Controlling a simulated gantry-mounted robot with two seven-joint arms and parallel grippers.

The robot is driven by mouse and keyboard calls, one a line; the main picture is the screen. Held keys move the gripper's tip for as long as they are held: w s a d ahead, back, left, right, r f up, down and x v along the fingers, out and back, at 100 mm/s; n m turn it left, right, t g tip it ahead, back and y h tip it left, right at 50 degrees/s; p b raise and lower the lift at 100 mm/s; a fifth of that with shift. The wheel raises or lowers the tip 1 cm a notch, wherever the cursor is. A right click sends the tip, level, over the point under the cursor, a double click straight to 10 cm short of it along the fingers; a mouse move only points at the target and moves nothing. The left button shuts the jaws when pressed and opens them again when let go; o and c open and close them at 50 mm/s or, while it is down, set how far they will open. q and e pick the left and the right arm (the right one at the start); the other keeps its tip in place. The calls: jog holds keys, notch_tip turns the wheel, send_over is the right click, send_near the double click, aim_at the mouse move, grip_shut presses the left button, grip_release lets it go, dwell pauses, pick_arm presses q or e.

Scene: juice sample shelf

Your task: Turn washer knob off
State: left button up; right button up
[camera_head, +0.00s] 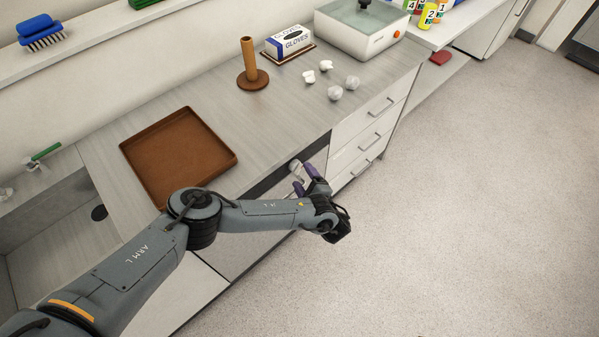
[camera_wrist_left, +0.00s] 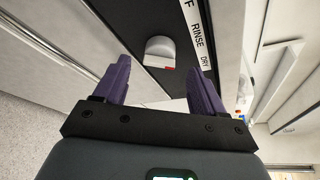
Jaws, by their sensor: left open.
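The washer knob (camera_head: 295,164) is a small pale grey knob on the dark control strip (camera_head: 262,187) under the counter edge. In the left wrist view the knob (camera_wrist_left: 160,48) sits ahead of the fingers, with a red mark on its lower right edge. A white label beside it reads "RINSE" and "DRY", with an "F" at the cut-off end. My left gripper (camera_head: 304,179) is open, its purple fingers (camera_wrist_left: 158,68) pointing at the knob on either side of its line. The fingers look apart from the knob. My right gripper is in neither view.
On the counter stand a brown tray (camera_head: 128,150), a brown post holder (camera_head: 252,78), a glove box (camera_head: 289,42), several crumpled white pieces (camera_head: 335,93) and a white water bath (camera_head: 375,43). White drawers (camera_head: 365,142) with handles are right of the washer. The floor in front is clear.

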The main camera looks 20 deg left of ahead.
aim_at(298, 170)
pick_arm(q)
jog(key=shift+b+x, duration=0.35)
jog(key=shift+x, duration=1.6)
jog(key=c, duration=1.1)
jog(key=shift+o, duration=0.2)
